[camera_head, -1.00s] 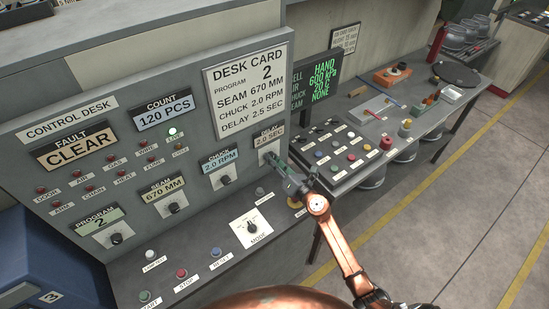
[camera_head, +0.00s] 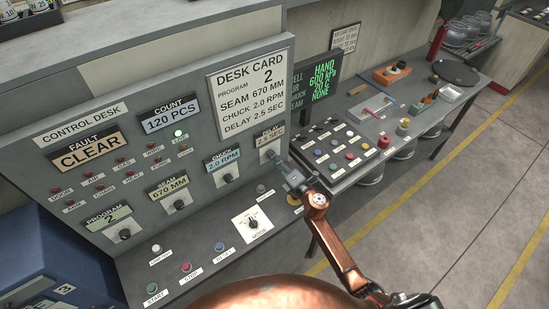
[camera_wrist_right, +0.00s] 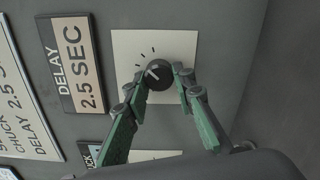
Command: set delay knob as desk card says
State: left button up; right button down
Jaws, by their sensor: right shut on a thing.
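The desk card (camera_head: 246,90) on the control desk reads program 2, seam 670 mm, chuck 2.0 rpm, delay 2.5 sec. The delay display (camera_head: 270,139) reads 2.5 SEC, and it also shows in the right wrist view (camera_wrist_right: 76,65). The black delay knob (camera_wrist_right: 158,74) sits on a white plate with tick marks. My right gripper (camera_wrist_right: 160,80) is shut on the delay knob, one finger on each side of it. In the head view my right gripper (camera_head: 279,165) partly hides the knob. My left gripper is not in view.
The chuck display (camera_head: 222,160) reads 2.0 RPM, with its knob below. The seam display (camera_head: 169,187) reads 670 MM and the program display (camera_head: 109,219) reads 2. A mode switch (camera_head: 252,223) and push buttons lie on the ledge below. A button panel (camera_head: 340,152) stands to the right.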

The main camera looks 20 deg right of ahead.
dwell(0.5)
jog(key=c, duration=1.7)
grip_release()
jog(key=shift+o, duration=0.4)
jog(key=shift+s, duration=0.1)
jog(key=v, duration=1.1)
jog(key=shift+s+d, duration=0.15)
jog(key=shift+s, duration=0.25)
